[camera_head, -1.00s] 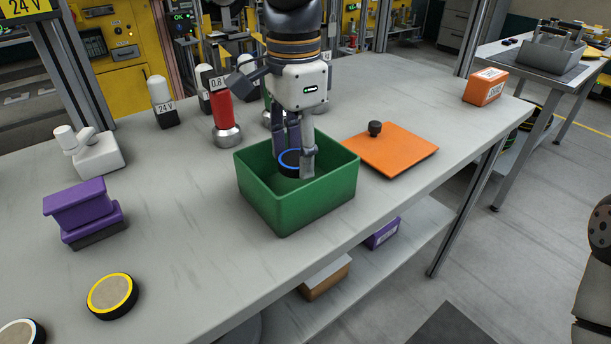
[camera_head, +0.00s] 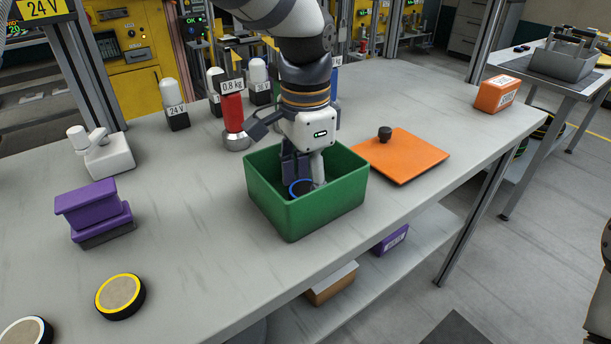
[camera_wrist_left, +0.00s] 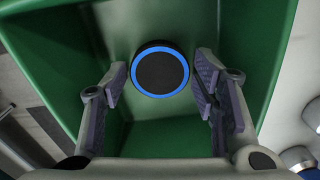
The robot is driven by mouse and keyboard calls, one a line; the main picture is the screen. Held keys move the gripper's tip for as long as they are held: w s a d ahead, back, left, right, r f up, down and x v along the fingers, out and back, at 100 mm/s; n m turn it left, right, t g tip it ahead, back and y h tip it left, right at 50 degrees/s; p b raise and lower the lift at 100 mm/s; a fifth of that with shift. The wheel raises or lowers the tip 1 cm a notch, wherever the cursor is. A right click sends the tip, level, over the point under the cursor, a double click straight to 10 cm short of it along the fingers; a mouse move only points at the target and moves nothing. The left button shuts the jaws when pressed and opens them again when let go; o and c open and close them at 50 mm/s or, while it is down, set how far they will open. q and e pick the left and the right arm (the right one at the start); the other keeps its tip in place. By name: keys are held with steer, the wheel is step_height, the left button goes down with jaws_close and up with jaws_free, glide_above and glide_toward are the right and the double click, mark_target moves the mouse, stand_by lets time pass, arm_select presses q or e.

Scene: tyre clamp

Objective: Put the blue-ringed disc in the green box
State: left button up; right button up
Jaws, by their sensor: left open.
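The blue-ringed disc (camera_head: 300,187) is inside the green box (camera_head: 318,216), low down. In the left wrist view the black-faced disc (camera_wrist_left: 160,72) shows its full blue ring against the green inside of the box (camera_wrist_left: 55,50). My left gripper (camera_head: 304,172) points down into the box above the disc. In the left wrist view its fingers (camera_wrist_left: 160,95) stand wide apart, with a clear gap to the disc on both sides. The near box wall hides part of the disc and the fingertips in the head view. My right gripper is out of view.
An orange lid (camera_head: 405,158) with a black knob lies right of the box. A red 0.8 kg weight (camera_head: 233,115) stands behind it. Purple blocks (camera_head: 95,215) and a yellow-ringed disc (camera_head: 120,296) are at left. Bench between them and the box is clear.

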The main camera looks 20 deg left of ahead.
mark_target(306, 189)
arm_select(q)
step_height(306, 189, up, 12)
stand_by(0.3)
steer(key=shift+r, duration=0.1)
